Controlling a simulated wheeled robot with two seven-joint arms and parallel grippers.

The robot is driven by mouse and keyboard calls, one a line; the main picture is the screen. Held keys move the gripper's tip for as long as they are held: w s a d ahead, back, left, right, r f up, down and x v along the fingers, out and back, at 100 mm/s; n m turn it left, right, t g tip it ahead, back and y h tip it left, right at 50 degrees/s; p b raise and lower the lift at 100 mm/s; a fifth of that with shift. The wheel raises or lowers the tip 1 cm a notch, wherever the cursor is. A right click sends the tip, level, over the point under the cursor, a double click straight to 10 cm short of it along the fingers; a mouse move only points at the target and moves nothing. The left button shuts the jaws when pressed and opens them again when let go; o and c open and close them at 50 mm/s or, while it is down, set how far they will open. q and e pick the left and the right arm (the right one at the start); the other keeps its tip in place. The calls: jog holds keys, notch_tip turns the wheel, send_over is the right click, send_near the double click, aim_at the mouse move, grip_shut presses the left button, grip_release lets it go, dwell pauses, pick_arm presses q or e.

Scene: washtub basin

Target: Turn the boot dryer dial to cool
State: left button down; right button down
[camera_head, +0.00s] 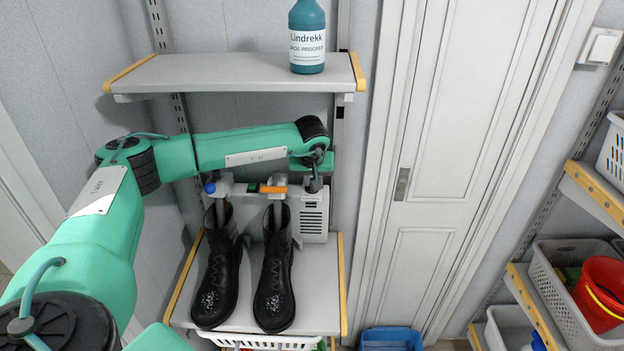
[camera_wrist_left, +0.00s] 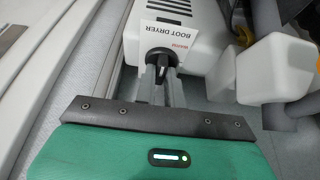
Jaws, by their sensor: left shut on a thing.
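The boot dryer (camera_head: 313,218) is a pale box on the lower shelf, behind two black boots (camera_head: 219,270) (camera_head: 273,275) that hang or stand at its tubes. In the left wrist view, the dryer (camera_wrist_left: 200,18) shows a "BOOT DRYER" label and a black dial (camera_wrist_left: 160,62). My left gripper (camera_wrist_left: 161,75) is shut on the dial, its two grey fingers on either side of it. In the head view, the left gripper (camera_head: 314,184) is at the dryer's upper right and the dial is hidden. My right gripper is out of view.
An upper shelf (camera_head: 220,75) with a teal bottle (camera_head: 307,38) is just above my left arm. A white door (camera_head: 440,150) stands to the right. A blue bin (camera_head: 391,340) is on the floor. Baskets and a red bucket (camera_head: 602,290) fill the right shelves.

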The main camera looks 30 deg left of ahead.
pick_arm(q)
jog(key=shift+w+f+n+y+b, duration=0.1)
jog(key=shift+n+y+b, duration=0.2)
jog(key=shift+n+b, duration=0.55)
jog(key=shift+d+n+g+y+b, duration=0.1)
jog(key=shift+n+g+y+b, duration=0.2)
jog(key=shift+n+g+b, duration=0.6)
jog(key=n, duration=0.3)
jog(key=shift+w+n+y+b, duration=0.1)
jog(key=shift+n+y+b, duration=0.2)
jog(key=shift+b, duration=0.1)
jog(key=shift+r+n+g, duration=0.2)
jog(key=shift+n+g, duration=0.2)
jog(key=shift+n, duration=0.35)
jog(key=c, duration=1.5)
grip_release()
